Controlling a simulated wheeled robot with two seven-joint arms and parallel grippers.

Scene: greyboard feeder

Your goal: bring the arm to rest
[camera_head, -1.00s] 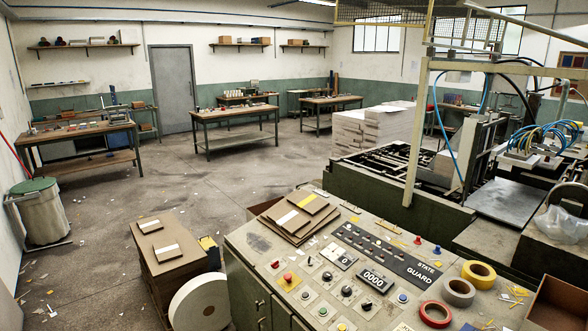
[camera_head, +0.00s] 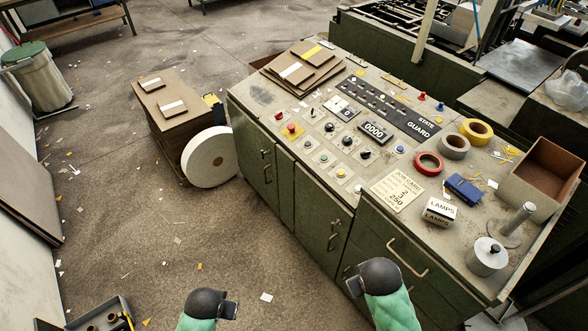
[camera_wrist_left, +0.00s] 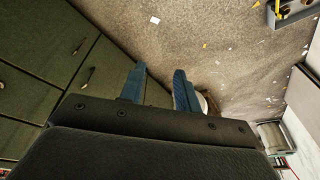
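In the head view my two arms show at the bottom edge as green links with rounded black ends, the left arm over the floor and the right arm in front of the console's cabinet doors. No gripper fingers can be made out there. In the left wrist view my left gripper (camera_wrist_left: 159,70) has two blue fingers standing apart with nothing between them. The floor and the green cabinet front lie beyond the fingers. My right gripper is not visible in either view.
The console (camera_head: 258,98) carries tape rolls, a lamps box (camera_head: 440,210) and an open brown box (camera_head: 543,172). A white roll (camera_head: 209,157) stands beside a board stack (camera_head: 170,118). A grey tray (camera_head: 100,312) is at lower left. The littered floor between is open.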

